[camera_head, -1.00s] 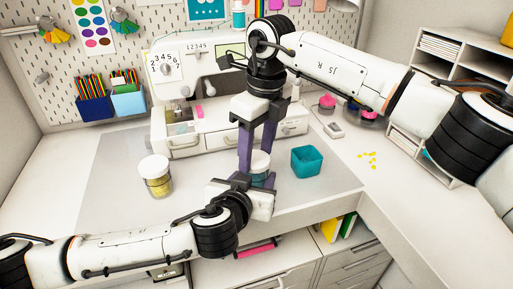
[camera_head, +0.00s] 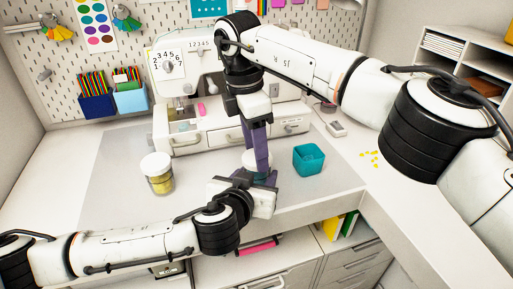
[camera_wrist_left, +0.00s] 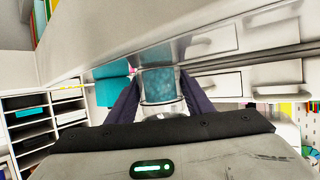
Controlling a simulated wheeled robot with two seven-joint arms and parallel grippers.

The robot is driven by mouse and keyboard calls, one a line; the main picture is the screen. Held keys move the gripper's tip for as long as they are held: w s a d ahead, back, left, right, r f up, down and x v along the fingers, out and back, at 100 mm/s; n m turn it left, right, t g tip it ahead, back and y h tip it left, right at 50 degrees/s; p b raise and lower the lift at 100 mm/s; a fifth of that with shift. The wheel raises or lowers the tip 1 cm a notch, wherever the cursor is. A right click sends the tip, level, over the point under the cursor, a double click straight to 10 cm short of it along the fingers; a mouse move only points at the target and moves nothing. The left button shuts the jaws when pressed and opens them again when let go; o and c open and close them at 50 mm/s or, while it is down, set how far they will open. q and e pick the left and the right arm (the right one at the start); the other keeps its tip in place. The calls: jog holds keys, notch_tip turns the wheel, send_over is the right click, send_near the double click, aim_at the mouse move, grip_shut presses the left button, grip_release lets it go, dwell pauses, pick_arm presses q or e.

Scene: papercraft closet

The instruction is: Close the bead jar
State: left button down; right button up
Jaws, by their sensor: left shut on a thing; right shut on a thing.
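The bead jar is a clear jar with blue beads (camera_wrist_left: 160,84), held between the purple fingers of my left gripper (camera_wrist_left: 158,92) in the left wrist view. In the head view my left gripper (camera_head: 262,178) is shut around it low at the mat's front, and hides most of it. A white lid (camera_head: 250,160) shows at the jar's top. My right gripper (camera_head: 257,160) comes down from above with its purple fingers shut on the lid. Whether the lid is fully seated cannot be told.
A second jar (camera_head: 157,174) with yellow contents and a white lid stands left on the mat. A teal open box (camera_head: 308,160) stands close right of the grippers. Yellow beads (camera_head: 371,158) lie loose farther right. The sewing machine (camera_head: 185,90) stands behind.

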jog(key=m, duration=0.5)
jog(key=shift+g, duration=0.3)
jog(key=o, duration=1)
